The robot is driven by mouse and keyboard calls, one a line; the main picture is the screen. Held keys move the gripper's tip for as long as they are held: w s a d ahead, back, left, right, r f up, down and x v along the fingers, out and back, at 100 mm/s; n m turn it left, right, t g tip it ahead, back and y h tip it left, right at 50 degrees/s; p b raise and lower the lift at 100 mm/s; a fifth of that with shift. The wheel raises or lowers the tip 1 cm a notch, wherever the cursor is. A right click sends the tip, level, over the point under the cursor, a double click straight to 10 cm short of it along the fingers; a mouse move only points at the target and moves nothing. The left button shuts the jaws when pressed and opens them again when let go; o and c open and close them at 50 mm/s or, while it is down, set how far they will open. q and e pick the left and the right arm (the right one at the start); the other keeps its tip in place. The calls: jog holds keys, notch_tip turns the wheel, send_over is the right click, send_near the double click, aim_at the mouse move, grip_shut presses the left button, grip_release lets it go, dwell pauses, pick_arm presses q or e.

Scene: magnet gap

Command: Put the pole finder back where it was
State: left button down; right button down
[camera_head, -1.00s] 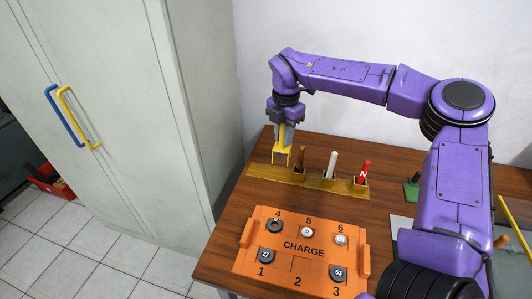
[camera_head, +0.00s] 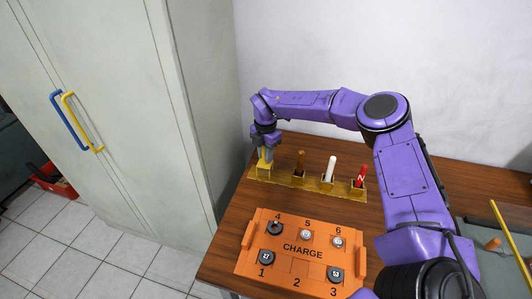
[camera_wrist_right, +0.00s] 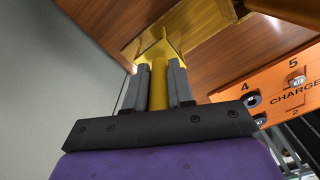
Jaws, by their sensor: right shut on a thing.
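My right gripper (camera_head: 266,150) is shut on the handle of a yellow forked tool (camera_head: 264,169). In the right wrist view the yellow handle (camera_wrist_right: 158,88) stands between the two dark fingers, with its wider end pointing away from the gripper. The tool is at the left end of the yellow rack (camera_head: 315,188); I cannot tell whether it touches it. In the rack stand a brown stick (camera_head: 300,162), a white stick (camera_head: 331,168) and a red stick marked N (camera_head: 361,176). Which of these is called the pole finder is not shown. My left gripper is not in view.
An orange CHARGE tray (camera_head: 289,250) with numbered places and several round pieces lies in front of the rack. A tall grey cabinet (camera_head: 130,120) stands to the left. The wooden table (camera_head: 232,225) is bare between cabinet and tray.

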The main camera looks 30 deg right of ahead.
jog(key=c, duration=1)
grip_release()
jog(key=shift+f, duration=0.1)
jog(key=shift+w+r, duration=0.1)
jog(key=shift+r, duration=0.35)
notch_tip(320, 180, up, 11)
jog(key=shift+f+b, duration=0.1)
jog(key=shift+b, duration=0.8)
jog(key=shift+r, duration=0.4)
jog(key=shift+d, duration=0.1)
